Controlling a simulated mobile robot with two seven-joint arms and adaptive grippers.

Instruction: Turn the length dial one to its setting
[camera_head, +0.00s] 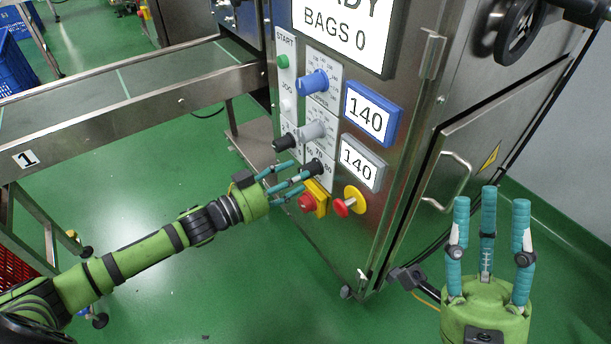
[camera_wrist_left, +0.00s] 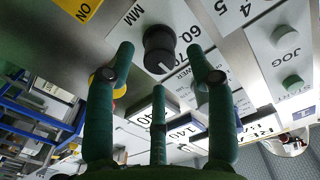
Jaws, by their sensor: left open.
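A black dial (camera_head: 314,167) with a white plate marked 60, 70, 80 sits low on the machine's panel. It also shows in the left wrist view (camera_wrist_left: 158,48), beside the letters MM, with a white pointer line on its rim. I take it for length dial one; no word "length" is readable there. My left gripper (camera_head: 294,178) is open, its three fingers pointing at this dial. In the left wrist view the dial lies between and just beyond the fingertips (camera_wrist_left: 160,70); contact cannot be told. My right gripper (camera_head: 490,205) is open and empty, away from the panel.
Above are a blue dial (camera_head: 312,82), a grey dial (camera_head: 312,131) and another black knob (camera_head: 284,143). Two displays (camera_head: 368,115) (camera_head: 361,162) read 140. A red knob on yellow (camera_head: 307,202) and a red button (camera_head: 344,206) are close below the left fingers.

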